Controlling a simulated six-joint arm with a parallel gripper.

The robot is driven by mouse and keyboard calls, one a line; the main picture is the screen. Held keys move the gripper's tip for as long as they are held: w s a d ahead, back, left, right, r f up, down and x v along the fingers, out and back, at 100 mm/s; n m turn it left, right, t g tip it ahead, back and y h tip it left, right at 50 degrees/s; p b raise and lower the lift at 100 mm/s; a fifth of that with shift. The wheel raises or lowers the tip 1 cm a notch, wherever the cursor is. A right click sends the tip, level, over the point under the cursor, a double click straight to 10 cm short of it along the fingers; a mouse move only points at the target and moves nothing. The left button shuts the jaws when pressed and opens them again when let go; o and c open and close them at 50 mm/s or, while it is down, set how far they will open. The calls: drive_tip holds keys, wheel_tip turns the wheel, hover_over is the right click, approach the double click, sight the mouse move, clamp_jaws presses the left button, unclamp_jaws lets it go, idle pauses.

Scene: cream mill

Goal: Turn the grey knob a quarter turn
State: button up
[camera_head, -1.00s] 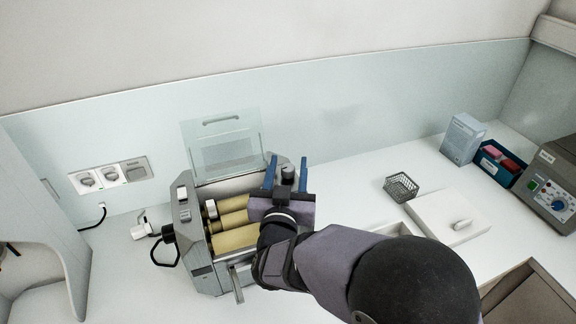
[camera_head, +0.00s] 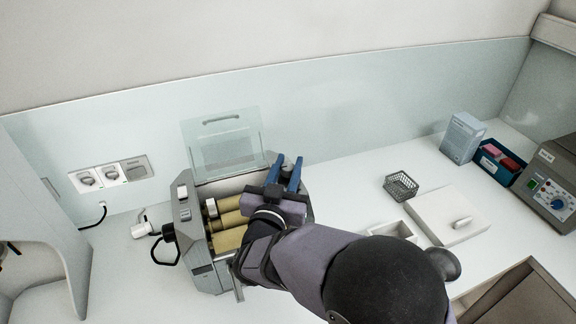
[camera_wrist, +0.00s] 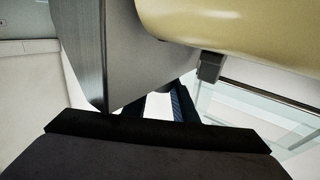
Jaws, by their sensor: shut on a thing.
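The cream mill (camera_head: 205,275) is a grey machine with several cream rollers (camera_head: 229,221) and a raised clear guard (camera_head: 222,142) behind them. My gripper (camera_head: 288,163) reaches over the right end of the mill, with its two blue fingers pointing away toward the wall. It is shut on the grey knob (camera_head: 288,171), of which only a small dark part shows between the fingers. In the wrist view a finger (camera_wrist: 180,103) shows partly beyond the dark gripper body, beside the mill's grey end plate (camera_wrist: 140,65). The knob cannot be made out there.
A black cable loop and a white plug (camera_head: 141,230) are left of the mill. A wire basket (camera_head: 400,185), a white lidded box (camera_head: 449,215), a blue bin (camera_head: 496,160) and a grey control unit (camera_head: 552,185) stand to the right. The bench between mill and basket is clear.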

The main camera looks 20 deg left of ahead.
sight(286, 171)
drive_tip(key=o, duration=1)
drive_tip(key=shift+o, duration=0.2)
drive_tip(key=shift+s+b, duration=0.3)
drive_tip(key=shift+s, duration=0.15)
drive_tip(key=s+b, duration=0.1)
drive_tip(key=s, duration=0.2)
drive_tip(key=s+d+b, duration=0.1)
drive_tip(key=s, duration=0.2)
drive_tip(key=shift+s+d, duration=0.15)
drive_tip(key=shift+d, duration=0.05)
